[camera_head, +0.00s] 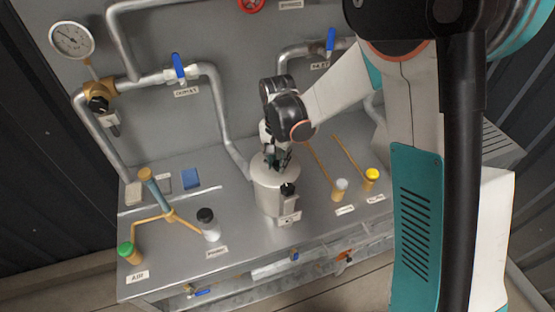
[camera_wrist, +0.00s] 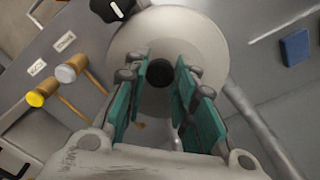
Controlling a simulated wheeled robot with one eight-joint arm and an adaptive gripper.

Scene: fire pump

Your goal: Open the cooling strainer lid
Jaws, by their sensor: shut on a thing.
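The cooling strainer (camera_head: 268,198) is a grey metal pot standing upright on the bench in the head view. Its round pale lid (camera_wrist: 207,45) fills the upper middle of the wrist view and appears seated. A small black knob (camera_wrist: 160,73) sits at the lid's centre. My gripper (camera_head: 277,158) points down over the lid. Its teal fingers are on either side of the knob and shut on it; the exact contact is hard to see. A black clamp knob (camera_head: 288,189) with a white mark is at the strainer's front rim; it also shows in the wrist view (camera_wrist: 112,9).
Yellow-capped (camera_head: 372,174) and white-capped (camera_head: 341,185) fittings stand right of the strainer. A black-capped white bottle (camera_head: 209,226) and green-capped brass piping (camera_head: 128,250) are left. A grey pipe (camera_head: 228,125) runs close behind. A blue block (camera_head: 191,178) lies at the back left.

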